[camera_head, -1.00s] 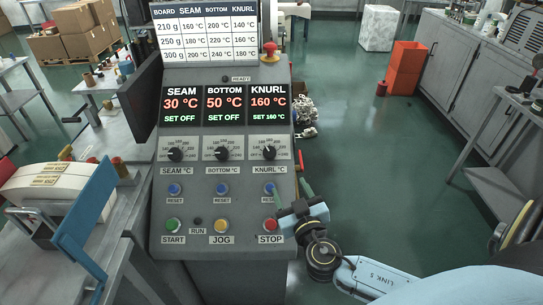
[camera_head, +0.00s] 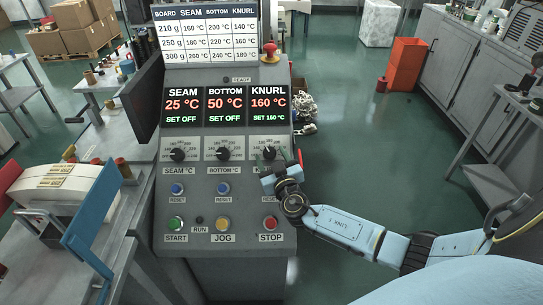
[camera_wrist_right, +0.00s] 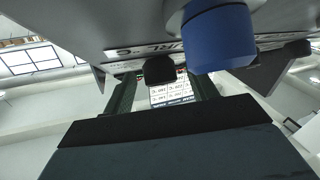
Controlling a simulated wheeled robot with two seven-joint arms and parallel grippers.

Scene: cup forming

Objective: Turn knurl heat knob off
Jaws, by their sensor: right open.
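The black knurl heat knob (camera_head: 269,153) is at the right end of the knob row on the grey control panel. The KNURL display (camera_head: 268,104) above it reads 160 °C and SET 160 °C. My right gripper (camera_head: 281,163) is open at the knob, its body covering the label and reset button below. In the right wrist view, a black knob (camera_wrist_right: 160,70) shows between the two open fingers (camera_wrist_right: 163,90); contact cannot be told. My left gripper is not in view.
The seam knob (camera_head: 177,154) and bottom knob (camera_head: 223,153) sit to the left, both displays reading SET OFF. The STOP button (camera_head: 270,223) is below my gripper. A blue button (camera_wrist_right: 218,38) is close in the wrist view. Open floor lies right of the panel.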

